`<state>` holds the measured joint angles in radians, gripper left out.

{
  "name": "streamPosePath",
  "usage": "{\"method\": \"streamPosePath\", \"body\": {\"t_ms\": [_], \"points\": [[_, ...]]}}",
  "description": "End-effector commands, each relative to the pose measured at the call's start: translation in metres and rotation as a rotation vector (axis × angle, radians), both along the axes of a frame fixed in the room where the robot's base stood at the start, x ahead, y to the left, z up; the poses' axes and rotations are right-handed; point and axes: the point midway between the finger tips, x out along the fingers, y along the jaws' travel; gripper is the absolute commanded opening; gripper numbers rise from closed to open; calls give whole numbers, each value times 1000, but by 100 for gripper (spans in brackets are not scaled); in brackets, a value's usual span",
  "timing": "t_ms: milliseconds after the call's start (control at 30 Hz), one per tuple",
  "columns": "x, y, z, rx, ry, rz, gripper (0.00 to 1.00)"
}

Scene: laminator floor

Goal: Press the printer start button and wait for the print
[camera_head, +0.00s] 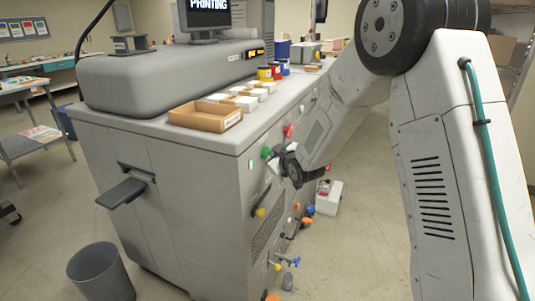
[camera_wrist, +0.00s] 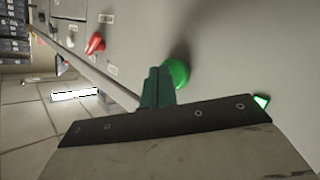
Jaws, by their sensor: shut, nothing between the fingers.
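The grey printer (camera_head: 195,155) fills the middle of the head view. Its screen (camera_head: 209,12) on top reads "PRINTING". A round green button (camera_head: 265,152) is on its side panel, and it shows large in the wrist view (camera_wrist: 180,72). My gripper (camera_head: 273,160) is shut and empty, with its tip close beside the green button. In the wrist view the dark green fingertips (camera_wrist: 158,86) overlap the button's left edge; I cannot tell whether they touch it. A small lit green indicator (camera_wrist: 262,101) is near the button.
A red knob (camera_head: 288,130) is farther along the panel; it also shows in the wrist view (camera_wrist: 95,43). A cardboard tray (camera_head: 205,117) is on the printer top. A grey bin (camera_head: 101,272) and a white box (camera_head: 329,198) stand on the floor.

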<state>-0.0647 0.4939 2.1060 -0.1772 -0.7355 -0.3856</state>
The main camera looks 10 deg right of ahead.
Motion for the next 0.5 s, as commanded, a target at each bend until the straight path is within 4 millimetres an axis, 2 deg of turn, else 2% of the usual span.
{"method": "streamPosePath", "body": {"t_ms": [200, 500], "points": [[-7, -9, 0, 1, 1, -1, 0], [-7, -10, 0, 1, 1, -1, 0]]}}
